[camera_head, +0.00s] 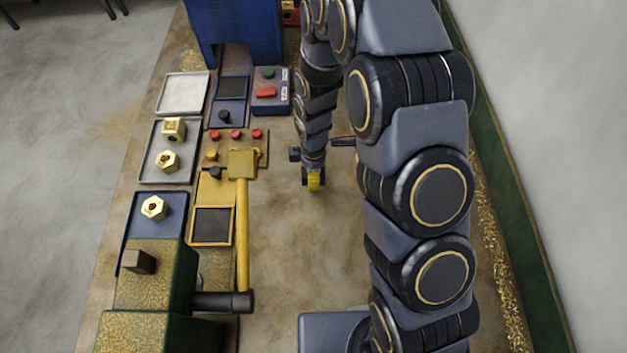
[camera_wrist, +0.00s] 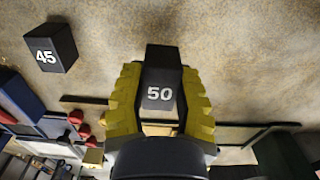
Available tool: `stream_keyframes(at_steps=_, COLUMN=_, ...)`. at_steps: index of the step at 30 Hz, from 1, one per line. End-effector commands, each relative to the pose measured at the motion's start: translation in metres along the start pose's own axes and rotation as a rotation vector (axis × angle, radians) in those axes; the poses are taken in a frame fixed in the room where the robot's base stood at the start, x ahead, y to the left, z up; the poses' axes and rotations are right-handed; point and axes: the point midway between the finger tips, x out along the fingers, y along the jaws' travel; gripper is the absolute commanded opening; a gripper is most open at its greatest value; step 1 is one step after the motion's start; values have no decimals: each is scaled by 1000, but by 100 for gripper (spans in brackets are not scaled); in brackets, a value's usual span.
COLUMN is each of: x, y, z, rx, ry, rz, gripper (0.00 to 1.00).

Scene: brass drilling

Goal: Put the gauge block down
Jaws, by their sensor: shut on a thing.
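The gauge block (camera_wrist: 160,92) is black with a white "50" on its face. In the wrist view it sits between the two yellow fingers of my gripper (camera_wrist: 160,70), which is shut on it. I cannot tell whether the block touches the bench. A second black block (camera_wrist: 50,47) marked "45" stands apart at the upper left of the wrist view.
A green machine (camera_head: 150,300) is at lower left. Bare bench lies below my gripper in the picture.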

Motion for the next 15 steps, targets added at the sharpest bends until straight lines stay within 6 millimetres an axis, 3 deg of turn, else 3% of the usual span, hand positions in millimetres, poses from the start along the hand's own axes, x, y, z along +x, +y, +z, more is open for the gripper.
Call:
stream_keyframes(at_steps=9, x=34, y=0, z=0, rx=2, ry=0, rz=0, gripper=0)
stream_keyframes(at_steps=15, x=37, y=1, z=0, rx=1, ry=1, rz=3, gripper=0)
